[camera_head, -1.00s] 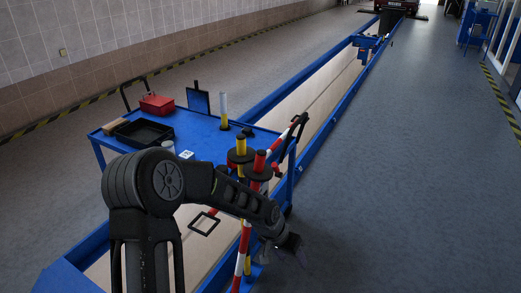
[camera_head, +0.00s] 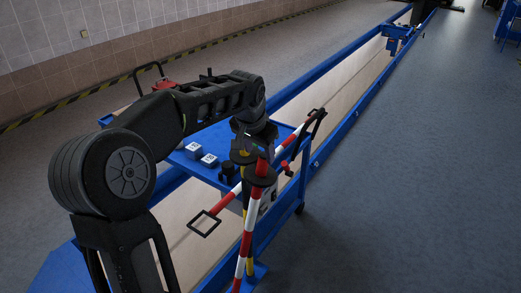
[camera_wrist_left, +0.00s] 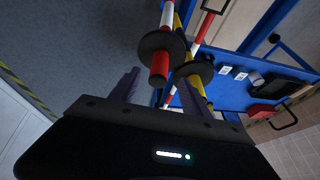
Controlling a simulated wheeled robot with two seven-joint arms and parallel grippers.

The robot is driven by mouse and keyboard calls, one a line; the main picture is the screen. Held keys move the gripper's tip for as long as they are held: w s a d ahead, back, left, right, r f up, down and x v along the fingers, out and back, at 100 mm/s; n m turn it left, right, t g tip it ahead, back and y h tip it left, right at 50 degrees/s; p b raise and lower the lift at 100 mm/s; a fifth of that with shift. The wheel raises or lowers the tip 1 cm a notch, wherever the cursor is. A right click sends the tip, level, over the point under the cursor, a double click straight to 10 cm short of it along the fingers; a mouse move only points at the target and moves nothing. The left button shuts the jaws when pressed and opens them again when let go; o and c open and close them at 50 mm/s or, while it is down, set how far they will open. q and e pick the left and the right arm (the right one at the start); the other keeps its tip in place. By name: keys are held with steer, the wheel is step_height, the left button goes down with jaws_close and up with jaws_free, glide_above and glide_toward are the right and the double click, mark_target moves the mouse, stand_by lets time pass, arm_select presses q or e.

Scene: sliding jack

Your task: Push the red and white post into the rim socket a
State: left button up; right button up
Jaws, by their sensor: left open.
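The red and white post (camera_head: 247,232) stands nearly upright at the pit's blue edge, with a black disc near its red top. In the left wrist view its red top (camera_wrist_left: 159,66) shows between the finger tips, black disc beyond. My left gripper (camera_head: 257,150) points down over the post tops. It is open in the left wrist view (camera_wrist_left: 158,77), and I cannot tell whether a finger touches the post. A yellow and black post (camera_wrist_left: 194,75) stands close beside. I cannot make out rim socket a. My right gripper is not in view.
A second red and white bar (camera_head: 290,151) slants across the pit, with a black handle frame (camera_head: 204,223) at its near end. A blue trolley table (camera_head: 213,140) with white-marked blocks (camera_head: 209,160) stands behind. The floor (camera_head: 420,190) at right is clear.

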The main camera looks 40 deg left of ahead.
mark_target(262, 160)
arm_select(q)
steer(key=shift+p+x, duration=0.5)
steer(key=shift+x, duration=3.45)
steer(key=shift+c, duration=0.5)
jaws_close()
steer(key=shift+r, duration=0.1)
